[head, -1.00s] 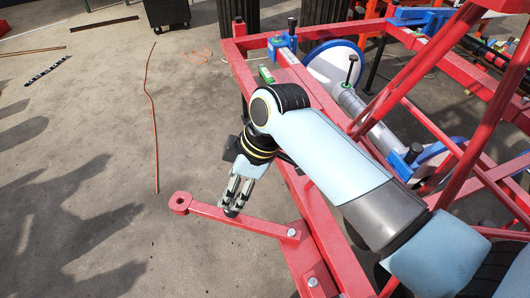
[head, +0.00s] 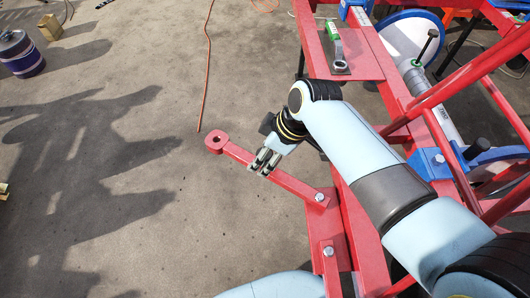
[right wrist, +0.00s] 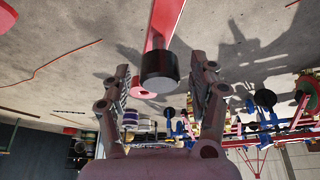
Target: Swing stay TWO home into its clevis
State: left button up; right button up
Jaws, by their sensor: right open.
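A red flat bar with an eye at its free end, which looks like the stay (head: 240,155), reaches out left from the red frame over the concrete. A bolt (head: 320,197) holds its other end. My right gripper (head: 265,163) is at the bar's middle, pointing down. In the right wrist view its fingers (right wrist: 160,80) are apart, on both sides of a black cylinder (right wrist: 160,68) in front of the red bar (right wrist: 163,25). I cannot tell if they touch it. No label TWO is readable, and I cannot pick out the clevis for certain. My left gripper is out of view.
The red frame (head: 372,245) fills the right side, with sloping tubes and a blue bracket (head: 430,163). A green-and-grey tool (head: 337,45) lies on a red plate. An orange cord (head: 206,70) lies on the floor. A banded canister (head: 20,55) stands far left.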

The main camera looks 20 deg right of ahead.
grip_shut()
dwell(0.4)
jog(key=shift+d+r, duration=0.1)
jog(key=shift+w+d+r+m+p, duration=0.1)
jog(key=shift+w+d+m+p, duration=0.4)
jog(key=shift+d+m+p, duration=0.15)
jog(key=w+d+m+t+h+p, duration=0.1)
jog(key=d+m+t+h+p, duration=0.1)
jog(key=d+m+p, duration=0.4)
jog(key=shift+w+d+m+h, duration=0.3)
jog(key=shift+d+m+h, duration=0.6)
jog(key=shift+d+m, duration=1.55)
jog(key=shift+d+n, duration=0.6)
jog(key=shift+d, duration=0.05)
grip_release()
